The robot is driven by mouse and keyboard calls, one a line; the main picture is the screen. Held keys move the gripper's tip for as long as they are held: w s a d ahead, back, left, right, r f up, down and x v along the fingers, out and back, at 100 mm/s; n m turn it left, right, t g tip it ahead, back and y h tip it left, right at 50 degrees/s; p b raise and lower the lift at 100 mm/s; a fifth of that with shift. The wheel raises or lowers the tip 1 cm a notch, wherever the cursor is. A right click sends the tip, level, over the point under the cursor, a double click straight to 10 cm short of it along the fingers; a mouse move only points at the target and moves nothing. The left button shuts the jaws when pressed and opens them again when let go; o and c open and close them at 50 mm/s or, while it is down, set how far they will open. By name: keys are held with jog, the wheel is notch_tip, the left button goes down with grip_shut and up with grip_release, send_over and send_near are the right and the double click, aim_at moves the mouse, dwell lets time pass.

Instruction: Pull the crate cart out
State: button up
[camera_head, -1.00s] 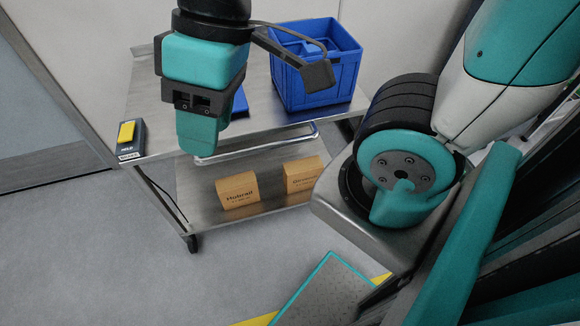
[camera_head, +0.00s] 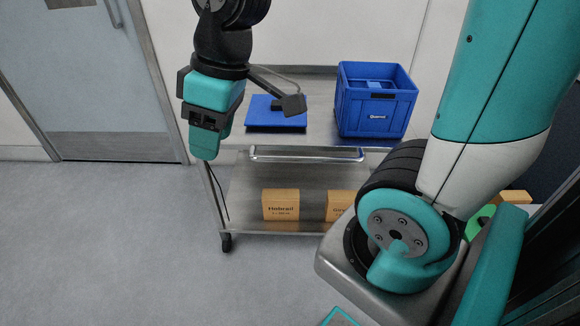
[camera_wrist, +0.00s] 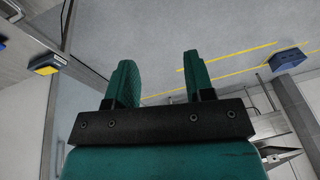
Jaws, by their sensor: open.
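The crate cart (camera_head: 290,210) is a steel two-shelf trolley against the wall in the head view. Its bar handle (camera_head: 306,154) runs along the near edge of the top shelf. A blue crate (camera_head: 374,112) stands on the top shelf at right. My gripper (camera_head: 206,150) hangs pointing down at the cart's near left corner, left of the handle and apart from it. In the wrist view my gripper (camera_wrist: 158,58) has its two green fingers spread, with only floor showing between them. The left end of the top shelf is partly hidden behind my gripper.
A blue flat item (camera_head: 276,118) lies on the top shelf. Two cardboard boxes (camera_head: 281,205) sit on the lower shelf. A grey door (camera_head: 85,70) is at the left. Floor (camera_head: 110,240) left and in front is clear. A yellow-topped box (camera_wrist: 47,64) shows in the wrist view.

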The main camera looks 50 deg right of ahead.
jog(key=w+d+f+h+b, duration=0.1)
jog(key=w+d+f+b, duration=0.1)
jog(key=w+d+f, duration=0.45)
jog(key=w+d+f+h+b, duration=0.1)
jog(key=w+d+f+b, duration=0.15)
jog(key=d, duration=0.65)
jog(key=h+b, duration=0.3)
jog(key=b, duration=0.1)
send_near(306, 158)
jog(key=shift+n, duration=0.4)
jog(key=f, duration=0.2)
jog(key=f+b, duration=0.1)
jog(key=f, duration=0.2)
jog(key=w+d+f, duration=0.1)
jog(key=f, duration=0.1)
jog(key=shift+d+f+b, duration=0.15)
jog(key=shift+f+b, duration=0.15)
jog(key=shift+f, duration=0.1)
jog(key=shift+w+d+f, duration=0.1)
jog(key=shift+w+f, duration=0.1)
jog(key=shift+f, duration=0.5)
jog(key=shift+c, duration=0.3)
grip_shut()
